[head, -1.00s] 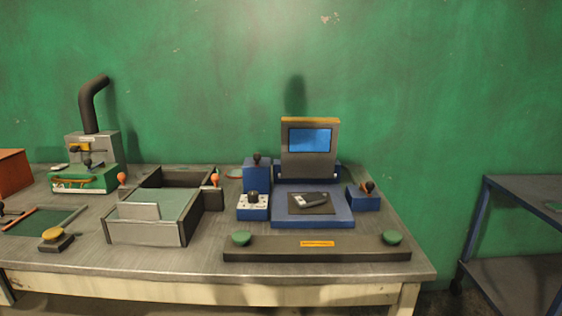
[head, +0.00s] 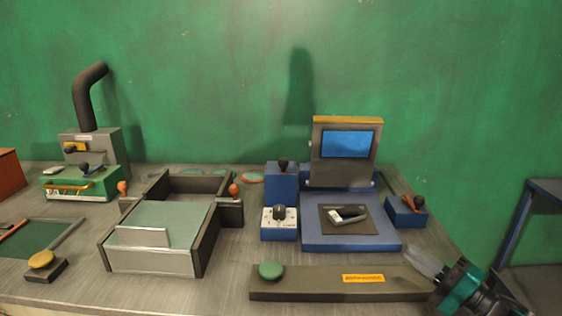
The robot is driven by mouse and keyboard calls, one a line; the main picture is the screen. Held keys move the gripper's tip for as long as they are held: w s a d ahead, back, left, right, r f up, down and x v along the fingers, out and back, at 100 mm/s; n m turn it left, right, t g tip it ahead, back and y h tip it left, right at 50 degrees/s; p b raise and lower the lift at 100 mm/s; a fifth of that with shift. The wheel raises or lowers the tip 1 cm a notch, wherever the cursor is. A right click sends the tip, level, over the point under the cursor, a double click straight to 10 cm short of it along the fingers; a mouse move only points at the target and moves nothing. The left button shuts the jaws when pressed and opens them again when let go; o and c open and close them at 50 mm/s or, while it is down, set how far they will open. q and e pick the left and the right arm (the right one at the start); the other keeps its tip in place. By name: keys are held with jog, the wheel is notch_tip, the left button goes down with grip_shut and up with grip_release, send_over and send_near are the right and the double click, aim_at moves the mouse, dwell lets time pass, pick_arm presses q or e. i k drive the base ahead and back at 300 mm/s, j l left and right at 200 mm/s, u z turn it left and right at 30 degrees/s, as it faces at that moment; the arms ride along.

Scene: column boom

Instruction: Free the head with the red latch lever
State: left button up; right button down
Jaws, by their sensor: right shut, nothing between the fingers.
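A small blue box (head: 405,215) on the right of the workbench carries a red lever (head: 411,202) with a dark ball knob. To its left stands a blue-based machine (head: 350,238) with an upright grey head (head: 345,165), which has a blue window and a yellow top edge. A small grey and dark part (head: 348,214) lies on the dark plate of its base. My right gripper (head: 420,258) is at the lower right, nearer to me than the lever box and apart from it. Its fingers are shut and empty. My left gripper is out of view.
A dark bar (head: 325,283) with a green button (head: 271,270) lies along the front edge. A blue post (head: 281,183) and a knob box (head: 279,222) stand left of the machine. A box with orange-knobbed levers (head: 150,260) is further left. A blue shelf (head: 530,215) stands at right.

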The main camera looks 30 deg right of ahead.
aim_at(283, 163)
jog(key=i, duration=0.9)
